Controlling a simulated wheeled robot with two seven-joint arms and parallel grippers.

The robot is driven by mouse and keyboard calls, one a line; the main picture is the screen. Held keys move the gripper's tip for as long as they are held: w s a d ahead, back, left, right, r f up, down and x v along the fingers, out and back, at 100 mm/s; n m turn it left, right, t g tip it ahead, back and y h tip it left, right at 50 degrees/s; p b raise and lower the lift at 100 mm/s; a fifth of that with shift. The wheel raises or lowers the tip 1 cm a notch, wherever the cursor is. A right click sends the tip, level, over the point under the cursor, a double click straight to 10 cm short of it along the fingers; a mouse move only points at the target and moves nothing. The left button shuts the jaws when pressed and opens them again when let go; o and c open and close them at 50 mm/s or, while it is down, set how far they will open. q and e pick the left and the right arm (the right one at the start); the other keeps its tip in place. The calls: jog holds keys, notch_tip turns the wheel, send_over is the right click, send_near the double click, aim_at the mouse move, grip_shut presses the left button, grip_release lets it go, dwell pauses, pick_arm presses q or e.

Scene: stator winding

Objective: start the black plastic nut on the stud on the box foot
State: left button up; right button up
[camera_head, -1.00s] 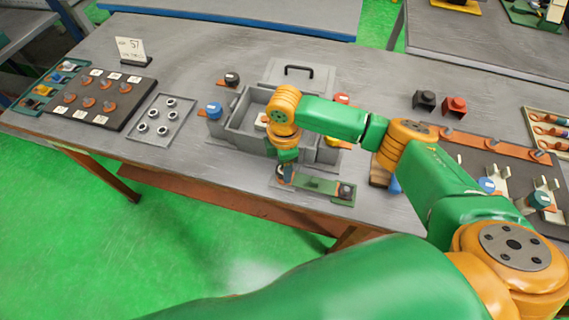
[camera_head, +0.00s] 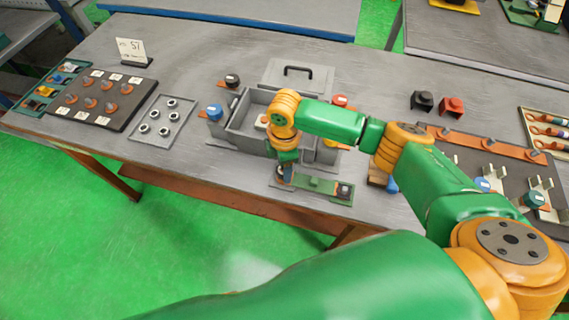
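My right arm reaches in from the right. Its gripper (camera_head: 284,177) points down at the left end of a small green-topped plate (camera_head: 316,187) at the table's front edge. The fingertips are small and partly hidden; I cannot tell whether they are open or hold something. A dark round piece (camera_head: 344,190), possibly a black nut, sits on the plate's right end. The grey box (camera_head: 240,128) stands behind the gripper, partly hidden by my arm. A black cap (camera_head: 232,79) sits on an orange tab at its back left. I cannot make out a bare stud. My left gripper is not in view.
Around the box are a blue cap (camera_head: 214,111) and a red cap (camera_head: 340,100). A grey lid (camera_head: 297,76) lies behind it. A tray of metal nuts (camera_head: 160,122) and a dark board (camera_head: 101,97) are left. Black and red blocks (camera_head: 423,101) stand right.

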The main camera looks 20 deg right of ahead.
jog(key=shift+f, duration=0.15)
jog(key=shift+f, duration=0.2)
dwell(0.3)
jog(key=shift+f, duration=0.35)
dwell(0.5)
jog(key=shift+s, duration=0.1)
jog(key=shift+p, duration=0.35)
jog(key=shift+f, duration=0.1)
